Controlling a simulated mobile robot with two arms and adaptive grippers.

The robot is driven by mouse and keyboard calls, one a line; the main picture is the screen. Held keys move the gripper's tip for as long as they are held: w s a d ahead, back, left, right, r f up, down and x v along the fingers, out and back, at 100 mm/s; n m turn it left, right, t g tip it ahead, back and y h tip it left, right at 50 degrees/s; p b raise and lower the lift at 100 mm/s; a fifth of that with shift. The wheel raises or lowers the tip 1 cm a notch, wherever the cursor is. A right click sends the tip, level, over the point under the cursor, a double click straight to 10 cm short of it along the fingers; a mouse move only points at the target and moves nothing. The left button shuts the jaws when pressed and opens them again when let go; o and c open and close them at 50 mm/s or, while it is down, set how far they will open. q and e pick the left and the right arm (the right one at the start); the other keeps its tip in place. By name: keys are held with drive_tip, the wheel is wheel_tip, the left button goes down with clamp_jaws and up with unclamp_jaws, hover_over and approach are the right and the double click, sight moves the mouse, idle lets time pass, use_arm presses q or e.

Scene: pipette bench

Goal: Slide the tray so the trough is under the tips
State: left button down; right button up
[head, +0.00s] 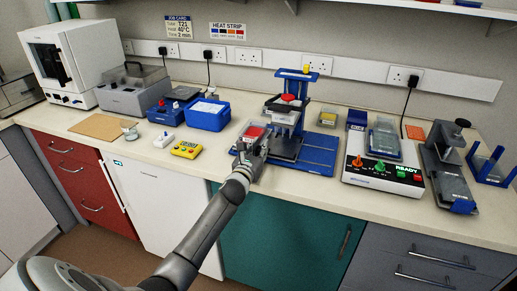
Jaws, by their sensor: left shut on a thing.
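The blue pipette stand (312,77) stands near the middle of the bench, with a red-topped head and what look like tips over a grey plate. The sliding tray (256,178) is at the left of the stand's blue base (318,158). The red trough (254,131) sits at the tray's back part, left of the tips and not under them. My left gripper (250,153) comes from the front and is shut on the tray, hiding much of it. The exact grip point is too small to tell. My right gripper is not in view.
A yellow device (186,149) and a blue box (208,115) are to the left. A control box (383,180) reading READY and a grey clamp-like device (447,170) are to the right. The bench front edge is close to the tray.

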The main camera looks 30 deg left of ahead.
use_arm(q)
drive_tip(key=w+d, duration=0.1)
drive_tip(key=d, duration=0.3)
drive_tip(key=w+d+b, duration=0.1)
drive_tip(key=d, duration=0.3)
drive_tip(key=w+d+b, duration=0.1)
drive_tip(key=d, duration=0.3)
drive_tip(key=shift+d+f, duration=0.1)
drive_tip(key=shift+d, duration=0.05)
drive_tip(key=shift+s, duration=0.1)
drive_tip(key=c, duration=1.3)
unclamp_jaws()
drive_tip(key=shift+d, duration=0.15)
drive_tip(key=shift+s, duration=0.25)
drive_tip(key=v, duration=1.1)
drive_tip(key=shift+s, duration=0.2)
